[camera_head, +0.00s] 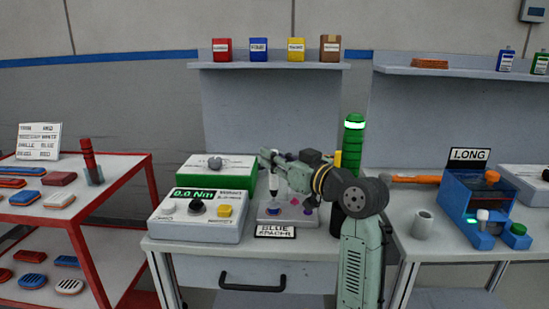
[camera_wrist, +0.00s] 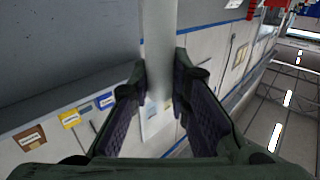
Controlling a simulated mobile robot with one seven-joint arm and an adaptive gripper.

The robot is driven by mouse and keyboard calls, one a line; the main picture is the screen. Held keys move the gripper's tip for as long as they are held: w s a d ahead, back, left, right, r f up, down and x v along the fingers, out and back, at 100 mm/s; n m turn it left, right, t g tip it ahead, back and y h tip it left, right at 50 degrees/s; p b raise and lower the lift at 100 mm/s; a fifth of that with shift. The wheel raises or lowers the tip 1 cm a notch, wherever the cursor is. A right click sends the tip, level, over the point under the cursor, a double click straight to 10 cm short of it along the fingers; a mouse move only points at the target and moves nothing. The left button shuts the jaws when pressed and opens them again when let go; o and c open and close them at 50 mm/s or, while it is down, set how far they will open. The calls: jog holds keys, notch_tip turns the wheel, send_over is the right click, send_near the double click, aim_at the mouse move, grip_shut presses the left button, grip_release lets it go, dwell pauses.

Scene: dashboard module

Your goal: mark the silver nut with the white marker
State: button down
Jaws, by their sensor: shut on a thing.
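My gripper (camera_head: 268,160) is over the middle table, shut on the white marker (camera_head: 273,183). In the wrist view the marker (camera_wrist: 158,45) is a pale cylinder between the two dark finger pads (camera_wrist: 160,82). In the head view it hangs roughly upright above a grey fixture (camera_head: 263,221) with small blue and pink pieces on it. Its lower end seems just above a blue piece (camera_head: 273,211); whether they touch I cannot tell. I cannot make out the silver nut; my arm covers part of the fixture.
A torque meter box (camera_head: 198,225) reading 0.0 Nm and a green case (camera_head: 243,182) stand left of the fixture. A "BLUE SPACER" sign (camera_head: 275,231) is in front of it. A green-lit signal column (camera_head: 354,135) rises behind my arm. A blue "LONG" device (camera_head: 468,200) stands at right.

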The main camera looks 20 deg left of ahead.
jog(key=shift+r+p, duration=1.85)
jog(key=shift+r, duration=0.7)
jog(key=shift+f, duration=0.1)
